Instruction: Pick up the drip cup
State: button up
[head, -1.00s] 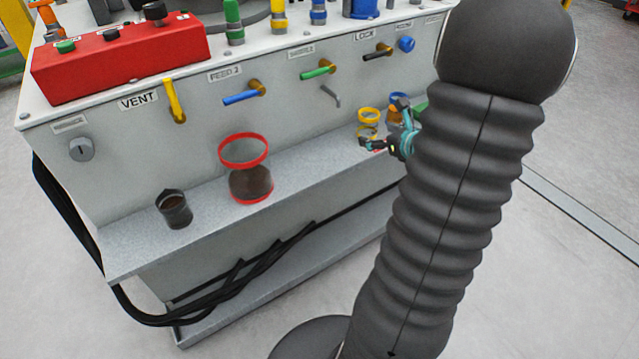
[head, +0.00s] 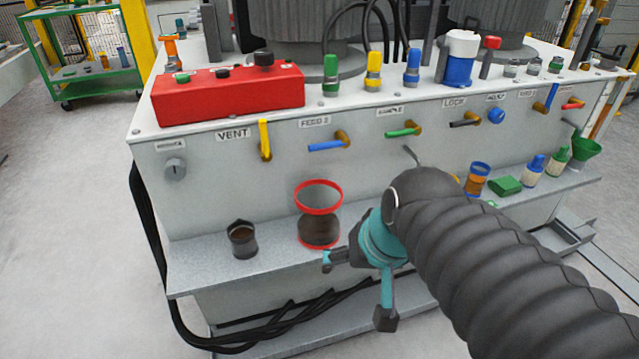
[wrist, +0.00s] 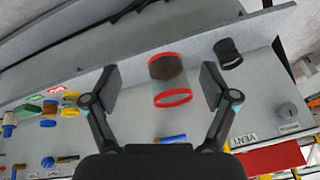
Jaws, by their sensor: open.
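Two cups stand on the left part of the grey shelf. One is a small dark cup (head: 242,240) with brown contents; the other is a larger clear cup with red bands (head: 319,232) and dark brown contents. No label shows which is the drip cup. My gripper (head: 357,288) is open and empty, in front of the shelf to the right of the red-banded cup. In the wrist view the red-banded cup (wrist: 165,68) appears between the spread fingers, apart from them, and the small dark cup (wrist: 228,52) lies just right of the right finger.
The shelf (head: 205,268) runs below the panel with its coloured levers. A red control box (head: 228,98) sits on top. At right on the shelf are a blue-rimmed amber cup (head: 477,182), a green block (head: 506,186), bottles and a green funnel (head: 584,152). My arm hides part of the shelf.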

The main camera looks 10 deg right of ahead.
aim_at(242, 236)
jog(key=z, duration=3.25)
jog(key=k, duration=2.45)
jog(key=u, duration=1.6)
